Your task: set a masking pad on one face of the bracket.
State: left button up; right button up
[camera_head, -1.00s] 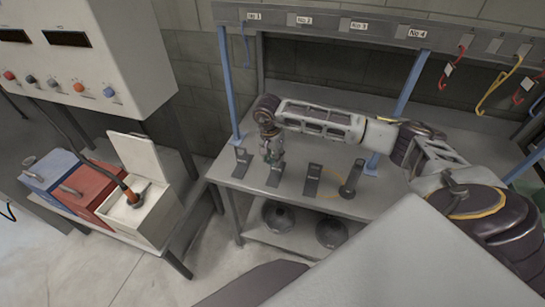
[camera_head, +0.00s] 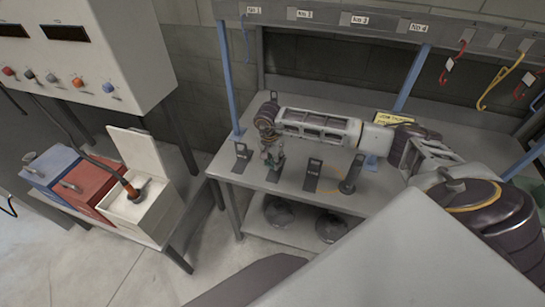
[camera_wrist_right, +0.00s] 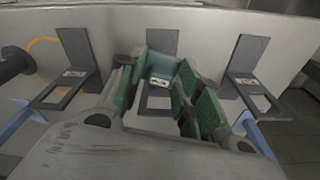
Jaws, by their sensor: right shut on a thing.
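Three dark L-shaped brackets stand in a row on the grey bench: left (camera_head: 242,157), middle (camera_head: 276,172) and right (camera_head: 312,175). My right gripper (camera_head: 271,157) points down at the middle bracket. In the right wrist view, my right gripper (camera_wrist_right: 161,82) is shut on a teal pad (camera_wrist_right: 163,62) between its green-faced fingers. The pad is in front of the upright of the middle bracket (camera_wrist_right: 162,40) and hides part of it; I cannot tell whether they touch. A small pale label shows just below the pad. My left gripper is out of view.
A dark round tool (camera_head: 351,175) with a yellow loop stands right of the brackets. Blue posts (camera_head: 231,80) flank the bench. Coloured hooks (camera_head: 500,90) hang from the rail. A white open box (camera_head: 143,210) and red and blue boxes stand on the left table.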

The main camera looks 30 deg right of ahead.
aim_at(273, 177)
jog(key=shift+f+b, duration=0.45)
jog(key=shift+f, duration=1.2)
jog(key=shift+f+b, duration=1.25)
jog(key=shift+f, duration=1.2)
jog(key=shift+f, duration=0.25)
jog(key=o, duration=0.9)
jog(key=shift+r, duration=0.1)
